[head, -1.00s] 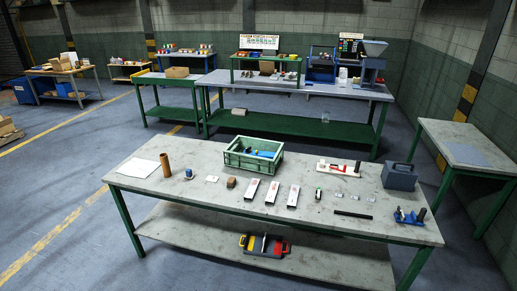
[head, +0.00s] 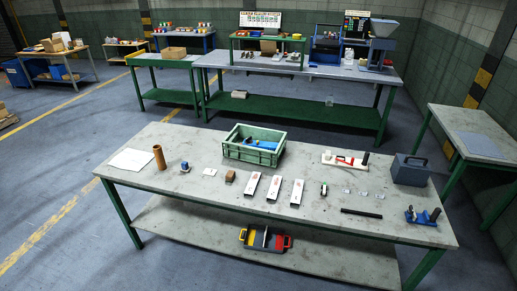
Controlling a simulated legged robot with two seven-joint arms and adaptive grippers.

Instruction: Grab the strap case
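A dark blue-grey box-shaped case (head: 410,171) with a handle on top stands upright at the back right of the near table. It is the thing here that looks most like a strap case, but I cannot make out a strap on it. A dark carrier with yellow and red ends (head: 265,240) sits on the lower shelf of the same table. Neither of my grippers is in view, and nothing touches the case.
The near table (head: 150,185) holds a green crate (head: 240,155), a brown tube (head: 159,157), several white boxes, a black bar (head: 361,213) and a blue fixture (head: 424,216). Another table (head: 480,146) stands to the right. Floor is clear at the left.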

